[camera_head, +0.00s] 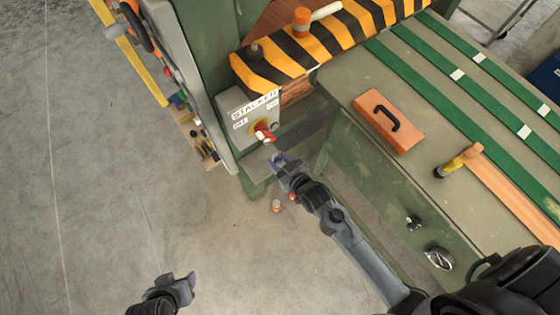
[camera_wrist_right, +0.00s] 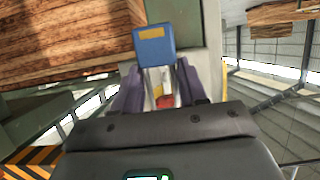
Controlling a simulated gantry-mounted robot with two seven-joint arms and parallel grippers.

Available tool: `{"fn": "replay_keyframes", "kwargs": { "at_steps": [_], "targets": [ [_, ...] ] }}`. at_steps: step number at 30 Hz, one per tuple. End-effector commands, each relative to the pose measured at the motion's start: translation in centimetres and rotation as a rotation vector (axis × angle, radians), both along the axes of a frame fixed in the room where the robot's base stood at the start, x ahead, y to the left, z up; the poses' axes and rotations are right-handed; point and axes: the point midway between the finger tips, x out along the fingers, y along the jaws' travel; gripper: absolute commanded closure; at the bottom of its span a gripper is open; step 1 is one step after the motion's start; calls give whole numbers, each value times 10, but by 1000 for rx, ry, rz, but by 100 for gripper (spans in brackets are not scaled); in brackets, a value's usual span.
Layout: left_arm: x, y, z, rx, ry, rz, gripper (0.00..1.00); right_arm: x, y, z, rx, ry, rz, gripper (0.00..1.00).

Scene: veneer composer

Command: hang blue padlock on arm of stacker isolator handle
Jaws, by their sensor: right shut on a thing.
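The stacker isolator is a pale box (camera_head: 250,113) marked STACKER on the green machine's column. Its red handle (camera_head: 264,132) sits on a yellow disc on the box front. My right gripper (camera_head: 279,160) is just below and right of the handle, with a small gap showing. In the right wrist view it is shut on the blue padlock (camera_wrist_right: 154,43), which has a yellow label and stands up beyond the fingers. Red and yellow parts of the handle (camera_wrist_right: 164,102) show between the fingers. Whether the shackle touches the handle arm is unclear. My left gripper (camera_head: 179,281) is low at left, empty, fingers apart.
A black-and-yellow striped guard (camera_head: 320,45) runs above the isolator. An orange case (camera_head: 388,121) and a yellow-handled tool (camera_head: 452,165) lie on the green-striped bench at right. A small orange-and-white object (camera_head: 277,205) is on the floor.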

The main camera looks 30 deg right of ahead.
Motion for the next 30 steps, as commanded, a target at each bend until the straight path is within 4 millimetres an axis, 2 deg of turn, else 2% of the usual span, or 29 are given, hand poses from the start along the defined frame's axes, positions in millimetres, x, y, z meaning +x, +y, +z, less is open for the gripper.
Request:
{"fn": "replay_keyframes", "kwargs": {
  "at_steps": [30],
  "targets": [
    [1,0,-45,0,-3,0,47,60,9,-6,1,-2,0,87]
  ]
}}
